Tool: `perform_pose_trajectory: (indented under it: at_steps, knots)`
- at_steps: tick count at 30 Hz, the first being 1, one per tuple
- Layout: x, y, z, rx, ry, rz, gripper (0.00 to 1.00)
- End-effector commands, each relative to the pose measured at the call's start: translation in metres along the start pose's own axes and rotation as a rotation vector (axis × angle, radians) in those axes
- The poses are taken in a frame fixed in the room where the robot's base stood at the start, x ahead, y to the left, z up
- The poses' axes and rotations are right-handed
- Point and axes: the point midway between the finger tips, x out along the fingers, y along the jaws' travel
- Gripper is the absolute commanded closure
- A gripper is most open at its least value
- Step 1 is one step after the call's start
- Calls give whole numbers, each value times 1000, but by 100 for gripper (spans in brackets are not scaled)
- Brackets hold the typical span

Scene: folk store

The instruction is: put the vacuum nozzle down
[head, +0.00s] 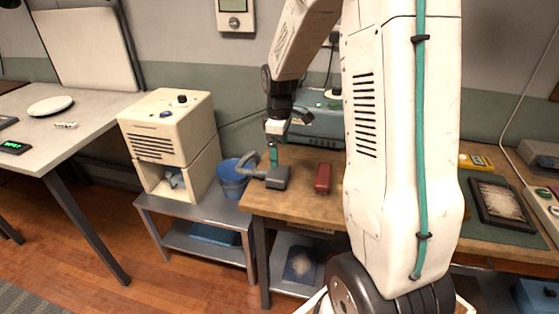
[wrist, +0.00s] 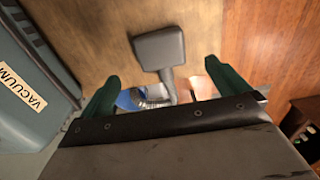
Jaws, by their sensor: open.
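The grey vacuum nozzle (head: 277,178) lies on the wooden bench top near its left front corner, with its ribbed hose (head: 247,166) curving off to the left. In the wrist view the nozzle's flat head (wrist: 158,47) rests on the wood and its neck runs down between my fingers. My gripper (head: 273,157) is above and just behind the nozzle. In the wrist view my gripper (wrist: 165,85) has its two green fingers wide apart, with a gap on both sides of the neck. The lower hose is partly hidden by the gripper body.
The teal vacuum unit (wrist: 30,85) stands at the back of the bench (head: 300,203). A red stapler-like object (head: 323,178) lies right of the nozzle.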

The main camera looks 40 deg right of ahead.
Motion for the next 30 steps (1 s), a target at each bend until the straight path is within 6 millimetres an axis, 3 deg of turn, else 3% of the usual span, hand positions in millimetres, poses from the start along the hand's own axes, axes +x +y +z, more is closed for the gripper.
perform_pose_trajectory:
  at_steps: [5, 8, 13, 18, 24, 30]
  knots:
    - [-18, -5, 0, 9, 2, 4, 0]
    - [-38, -24, -1, 44, 8, 12, 0]
    - [-92, -87, 5, 167, 27, 31, 0]
    - [-132, -158, 26, 314, 50, 42, 0]
    - [-157, -236, 63, 482, 80, 47, 0]
    - [-159, -284, 96, 612, 104, 45, 0]
